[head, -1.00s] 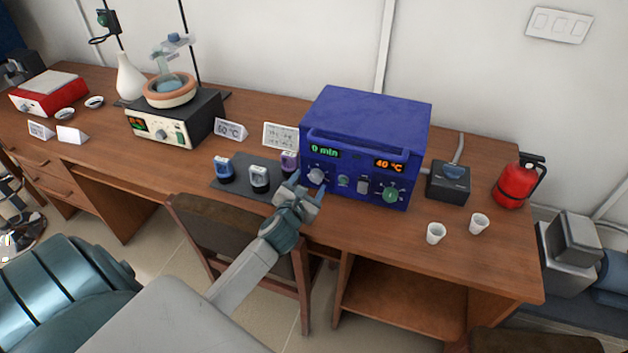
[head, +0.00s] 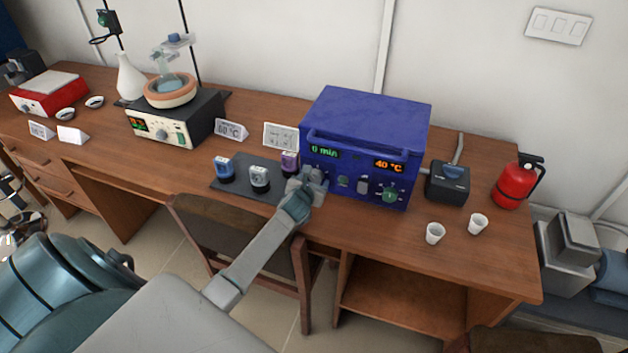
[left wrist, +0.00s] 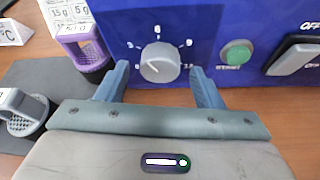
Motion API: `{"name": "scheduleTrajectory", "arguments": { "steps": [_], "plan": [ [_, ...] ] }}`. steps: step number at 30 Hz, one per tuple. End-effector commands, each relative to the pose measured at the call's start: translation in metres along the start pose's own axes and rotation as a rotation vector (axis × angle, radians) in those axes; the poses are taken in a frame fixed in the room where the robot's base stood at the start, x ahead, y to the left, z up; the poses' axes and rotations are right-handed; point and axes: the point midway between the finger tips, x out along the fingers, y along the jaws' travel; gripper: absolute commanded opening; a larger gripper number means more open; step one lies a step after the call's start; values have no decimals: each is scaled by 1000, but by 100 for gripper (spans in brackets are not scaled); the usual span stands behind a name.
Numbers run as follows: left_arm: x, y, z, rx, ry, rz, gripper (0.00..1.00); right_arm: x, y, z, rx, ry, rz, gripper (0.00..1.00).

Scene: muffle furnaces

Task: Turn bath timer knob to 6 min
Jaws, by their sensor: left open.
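The blue bath (head: 365,130) stands on the bench, its left display reading 0 min and its right one 40 °C. In the left wrist view its grey timer knob (left wrist: 160,62) sits on a numbered dial, with the pointer toward the lower left. My left gripper (head: 314,173) is at the lower left of the front panel and hides the knob in the head view. In the left wrist view the left gripper (left wrist: 159,70) is open, with one finger on each side of the knob and a gap on both sides. My right gripper is not in view.
A green START button (left wrist: 237,53) and a rocker switch (left wrist: 297,54) lie right of the knob. A dark mat (head: 240,187) with small coloured holders lies to the left. A chair (head: 240,235) stands before the bench.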

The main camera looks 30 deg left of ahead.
Motion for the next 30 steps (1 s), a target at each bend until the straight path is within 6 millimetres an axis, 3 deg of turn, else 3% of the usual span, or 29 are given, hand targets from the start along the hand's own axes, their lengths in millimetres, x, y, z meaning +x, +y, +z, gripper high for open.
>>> {"name": "scheduleTrajectory", "arguments": {
  "steps": [13, 20, 30],
  "plan": [
    [10, 0, 0, 1, 0, 0, 61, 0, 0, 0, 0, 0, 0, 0],
    [10, 0, 0, 1, 0, 0, 16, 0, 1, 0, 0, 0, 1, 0],
    [10, 0, 0, 49, 1, 20, 16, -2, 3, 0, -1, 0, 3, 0]
  ]
}}
